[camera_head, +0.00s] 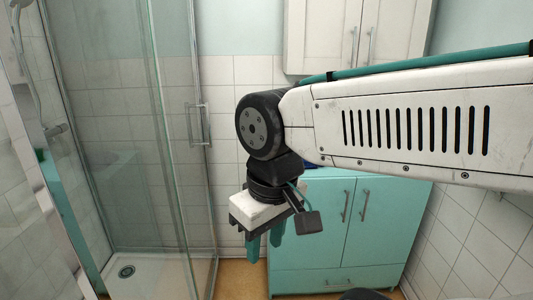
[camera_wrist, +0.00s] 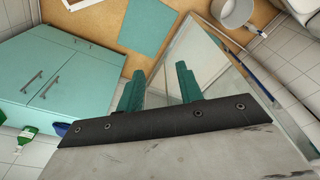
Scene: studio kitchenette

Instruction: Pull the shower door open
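The glass shower door (camera_head: 176,60) stands upright at the left of the head view. Its pale metal bar handle (camera_head: 198,124) is on the side nearer my arm. I cannot tell for certain whether the door is fully shut. My gripper (camera_head: 265,246) points down, right of the handle and lower in the picture, apart from it. Its two teal fingers are spread with nothing between them, as the wrist view also shows (camera_wrist: 159,88). Glass panels of the shower (camera_wrist: 212,62) appear beyond the fingers in the wrist view; the handle cannot be made out there.
A teal cabinet (camera_head: 310,235) stands behind my gripper, with a white wall cabinet (camera_head: 330,30) above. The shower tray (camera_head: 145,275) is at lower left. The wrist view shows a teal mat (camera_wrist: 150,28), a white bucket-like container (camera_wrist: 232,12) and a green bottle (camera_wrist: 27,135).

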